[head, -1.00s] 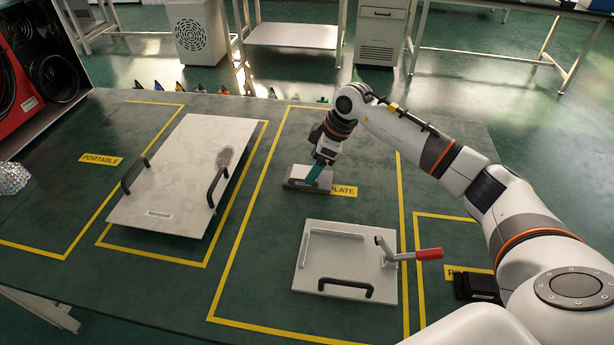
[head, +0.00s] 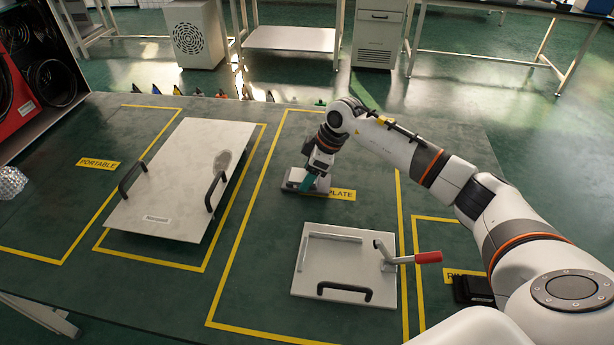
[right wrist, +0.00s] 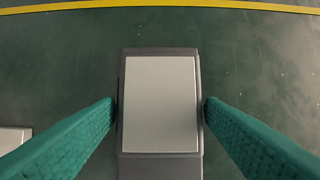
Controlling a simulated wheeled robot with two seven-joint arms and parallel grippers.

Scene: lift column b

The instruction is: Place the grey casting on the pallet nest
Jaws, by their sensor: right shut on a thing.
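The grey casting (head: 293,178) is a small block with a lighter top, at the back of the middle yellow-outlined area in the head view. My right gripper (head: 308,182) is shut on it, with green fingers. In the right wrist view the casting (right wrist: 160,105) sits between the two fingers (right wrist: 160,110), which press on its sides. I cannot tell whether it touches the table. The pale plate (head: 350,272), apparently the pallet nest, lies nearer in the same area. It has a raised L-shaped rail, a black handle and a red-handled clamp (head: 428,257). My left gripper is out of view.
A large pale panel (head: 180,180) with two black handles lies to the left. A black object (head: 473,289) is at the right, near my arm. The dark green table (head: 260,240) is bare between panel and plate. A corner of a pale plate (right wrist: 12,138) shows in the wrist view.

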